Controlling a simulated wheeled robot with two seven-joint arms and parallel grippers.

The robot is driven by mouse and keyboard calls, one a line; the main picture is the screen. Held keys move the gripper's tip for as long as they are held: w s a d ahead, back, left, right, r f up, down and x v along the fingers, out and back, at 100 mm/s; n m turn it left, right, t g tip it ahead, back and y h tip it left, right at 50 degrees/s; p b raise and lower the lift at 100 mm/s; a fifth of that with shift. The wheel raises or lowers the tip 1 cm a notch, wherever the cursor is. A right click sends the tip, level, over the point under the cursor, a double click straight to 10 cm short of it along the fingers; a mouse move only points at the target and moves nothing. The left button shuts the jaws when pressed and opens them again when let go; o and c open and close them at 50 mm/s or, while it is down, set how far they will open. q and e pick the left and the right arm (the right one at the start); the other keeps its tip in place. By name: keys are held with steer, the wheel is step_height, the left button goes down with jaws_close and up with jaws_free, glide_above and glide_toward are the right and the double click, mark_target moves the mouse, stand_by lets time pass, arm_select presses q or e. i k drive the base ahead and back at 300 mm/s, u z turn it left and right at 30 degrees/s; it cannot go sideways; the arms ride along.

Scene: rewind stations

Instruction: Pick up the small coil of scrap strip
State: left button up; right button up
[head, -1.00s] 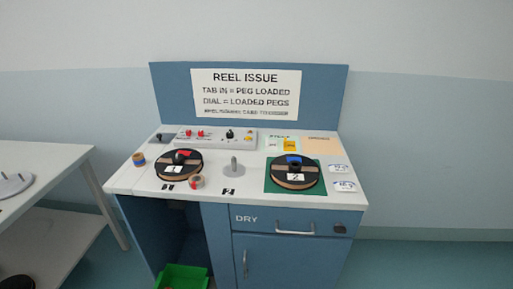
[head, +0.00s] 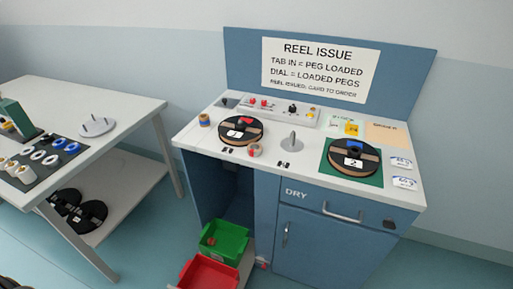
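No piece can be told for certain as the small coil of scrap strip. A small brownish thing (head: 211,240), too small to make out, lies in the green bin (head: 232,232) on the low level under the issue counter (head: 300,165). On the counter top, a small tan and red roll (head: 255,150) sits just right of reel 1 (head: 240,131), and a small blue and tan roll (head: 204,119) stands at the left edge. Neither of my grippers is in view.
A red bin (head: 208,272) stands in front of the green bin. Reel 2 (head: 350,156) lies on a green mat (head: 334,171), right of an empty peg (head: 291,142). A white side table (head: 118,100) stands left, with black reels (head: 88,214) on its lower shelf. Floor shows between them.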

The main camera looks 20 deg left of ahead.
mark_target(254, 149)
steer(key=k, duration=1.35)
steer(key=z, duration=0.4)
steer(key=i, duration=0.5)
steer(key=z, duration=0.45)
steer(key=i, duration=1.25)
steer(key=u, duration=0.65)
